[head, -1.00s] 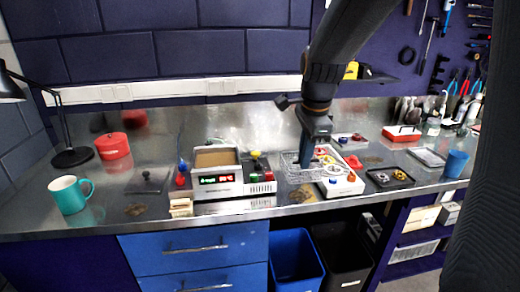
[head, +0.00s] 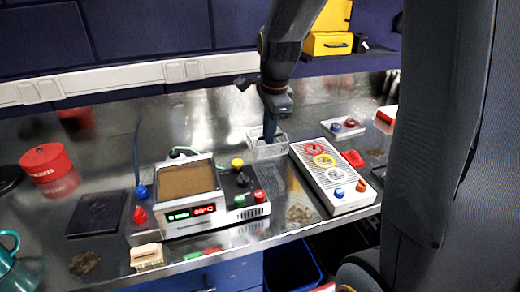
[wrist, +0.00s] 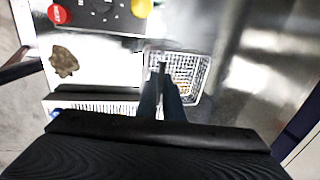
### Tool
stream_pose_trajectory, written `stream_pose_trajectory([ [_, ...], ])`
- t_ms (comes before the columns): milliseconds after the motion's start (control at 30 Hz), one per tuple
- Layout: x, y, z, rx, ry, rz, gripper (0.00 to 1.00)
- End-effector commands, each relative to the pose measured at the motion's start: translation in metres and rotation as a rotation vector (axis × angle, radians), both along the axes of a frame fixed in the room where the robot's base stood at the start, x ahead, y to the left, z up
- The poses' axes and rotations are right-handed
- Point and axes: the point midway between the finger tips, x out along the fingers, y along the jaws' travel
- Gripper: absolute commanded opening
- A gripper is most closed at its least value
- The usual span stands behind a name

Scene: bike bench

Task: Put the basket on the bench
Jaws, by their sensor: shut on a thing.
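The basket (head: 268,148) is a small pale wire-mesh one, between the hotplate device and the long white panel, toward the back of the metal bench (head: 340,95). My gripper (head: 269,132) points down and is shut on the basket's near wall or rim. The wrist view shows the mesh basket (wrist: 190,78) just beyond my narrow fingers (wrist: 165,85). A grid-like reflection or shadow lies on the bench in front of the basket. I cannot tell whether its base touches the bench.
The hotplate device (head: 187,182) with a red readout and knobs stands left of the basket. The white panel (head: 333,178) with coloured rings stands right. A small tray (head: 343,128) lies behind the panel. A red pot (head: 47,162) and black plate (head: 97,213) are farther left.

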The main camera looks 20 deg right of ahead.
Motion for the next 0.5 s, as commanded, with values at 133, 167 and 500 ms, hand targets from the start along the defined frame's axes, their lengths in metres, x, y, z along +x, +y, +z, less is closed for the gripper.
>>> stream_pose_trajectory([
  [133,-0.001,0.0,-0.018,0.0,0.001,-0.001,0.0],
  [167,0.0,0.0,-0.02,0.0,0.0,0.0,0.0],
  [500,-0.001,0.001,-0.06,0.0,0.002,0.002,0.0],
])
